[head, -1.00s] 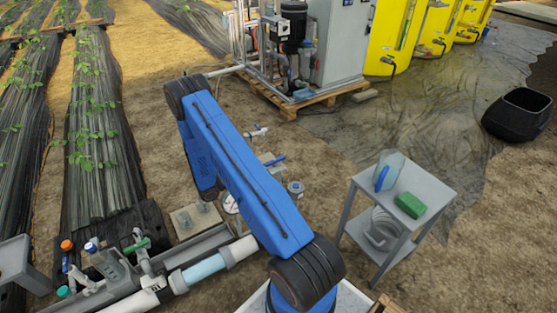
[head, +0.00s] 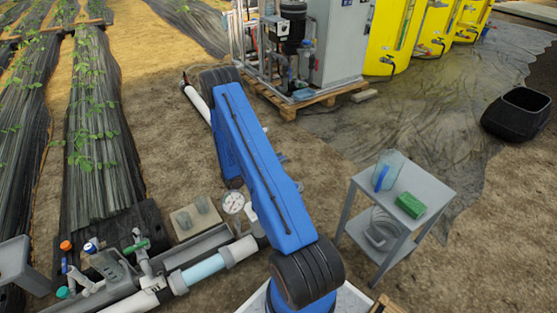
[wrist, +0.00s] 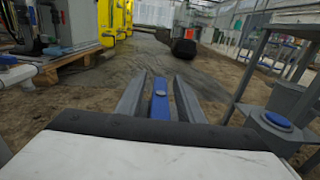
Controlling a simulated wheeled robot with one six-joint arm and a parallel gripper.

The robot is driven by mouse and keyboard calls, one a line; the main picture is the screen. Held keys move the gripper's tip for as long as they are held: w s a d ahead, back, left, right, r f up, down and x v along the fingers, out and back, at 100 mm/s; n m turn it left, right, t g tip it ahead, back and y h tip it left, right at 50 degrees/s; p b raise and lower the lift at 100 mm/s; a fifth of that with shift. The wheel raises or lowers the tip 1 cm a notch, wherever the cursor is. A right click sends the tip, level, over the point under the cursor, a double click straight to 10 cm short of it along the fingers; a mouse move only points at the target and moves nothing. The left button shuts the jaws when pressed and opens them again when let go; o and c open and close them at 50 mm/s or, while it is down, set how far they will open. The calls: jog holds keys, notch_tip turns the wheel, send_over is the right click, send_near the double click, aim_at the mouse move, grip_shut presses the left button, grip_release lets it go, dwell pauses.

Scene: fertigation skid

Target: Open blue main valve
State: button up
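The valve body is hidden under the gripper. In the head view my blue arm covers the valve and my gripper.
A pressure gauge (head: 233,202) and white pipe (head: 197,102) lie left of my arm. A grey side table (head: 425,187) stands right. A pump skid on a pallet (head: 290,106) is behind.

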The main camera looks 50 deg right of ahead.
jog(key=shift+c, duration=0.6)
grip_shut()
jog(key=shift+t, duration=0.3)
jog(key=n+t, duration=0.2)
jog(key=t, duration=0.1)
jog(key=shift+w+d, duration=0.1)
jog(key=shift+w, duration=0.05)
jog(key=shift+w+n+t, duration=0.2)
jog(key=shift+n+t, duration=0.4)
jog(key=shift+t, duration=0.2)
jog(key=shift+w+n+t, duration=0.15)
jog(key=shift+n+t, duration=0.45)
jog(key=shift+t, duration=0.2)
